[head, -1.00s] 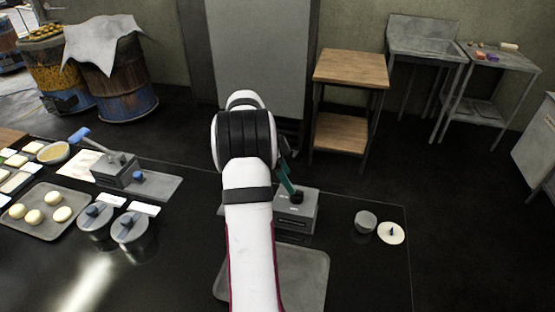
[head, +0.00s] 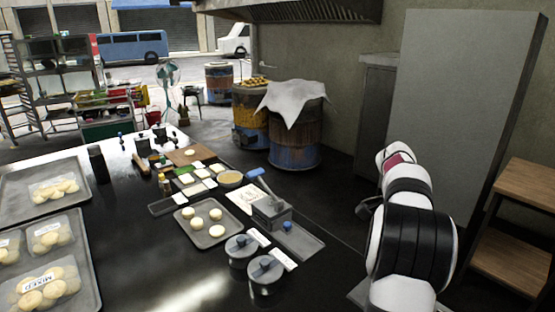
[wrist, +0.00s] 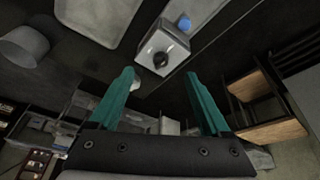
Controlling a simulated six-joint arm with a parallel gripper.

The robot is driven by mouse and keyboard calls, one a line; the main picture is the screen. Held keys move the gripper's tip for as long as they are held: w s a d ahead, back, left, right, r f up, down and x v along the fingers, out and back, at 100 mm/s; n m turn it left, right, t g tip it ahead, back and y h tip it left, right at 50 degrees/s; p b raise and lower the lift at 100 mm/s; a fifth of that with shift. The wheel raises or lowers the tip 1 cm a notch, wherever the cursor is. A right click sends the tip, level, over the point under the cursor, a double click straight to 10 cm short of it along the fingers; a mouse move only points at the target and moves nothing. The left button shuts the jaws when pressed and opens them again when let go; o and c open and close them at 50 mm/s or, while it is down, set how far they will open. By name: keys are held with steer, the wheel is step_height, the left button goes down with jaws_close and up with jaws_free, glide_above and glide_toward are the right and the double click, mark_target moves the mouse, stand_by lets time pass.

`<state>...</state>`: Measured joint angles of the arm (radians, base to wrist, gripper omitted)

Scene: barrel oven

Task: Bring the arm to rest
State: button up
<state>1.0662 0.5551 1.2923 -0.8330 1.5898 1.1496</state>
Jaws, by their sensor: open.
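My gripper (wrist: 162,98) shows in the wrist view with its two teal fingers spread apart and nothing between them. It hangs over the dark counter edge, near a grey box with a black knob (wrist: 161,52) that lies beyond the fingertips, apart from them. In the head view my white and black arm is raised at the right, beyond the counter (head: 160,270). The gripper's fingers are hidden behind the arm there.
On the counter stand a lever press (head: 271,212), two lidded pots (head: 240,251), a tray of dough balls (head: 209,238) and trays of bagged buns (head: 62,300). Cloth-covered barrel (head: 296,138), a tall grey panel (head: 460,110) and a wooden shelf (head: 530,184) stand behind.

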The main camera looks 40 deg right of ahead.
steer(key=w+a+r+n+t, duration=0.1)
steer(key=w+a+n, duration=0.3)
steer(key=a, duration=0.4)
steer(key=w+a+r+n+t, duration=0.1)
steer(key=w+a+r+n, duration=0.15)
steer(key=w+a, duration=0.4)
steer(key=s+a+f+n+t+y, duration=0.1)
steer(key=s+a+n, duration=0.2)
steer(key=a+n, duration=1.1)
steer(key=s+a+f+n+y, duration=0.1)
steer(key=s+a+f+n, duration=0.1)
steer(key=s+a, duration=0.3)
steer(key=s+a+f+n+y, duration=0.1)
steer(key=s+a, duration=0.4)
steer(key=a, duration=0.8)
steer(key=shift+a+f+n, duration=0.35)
steer(key=shift+f, duration=0.5)
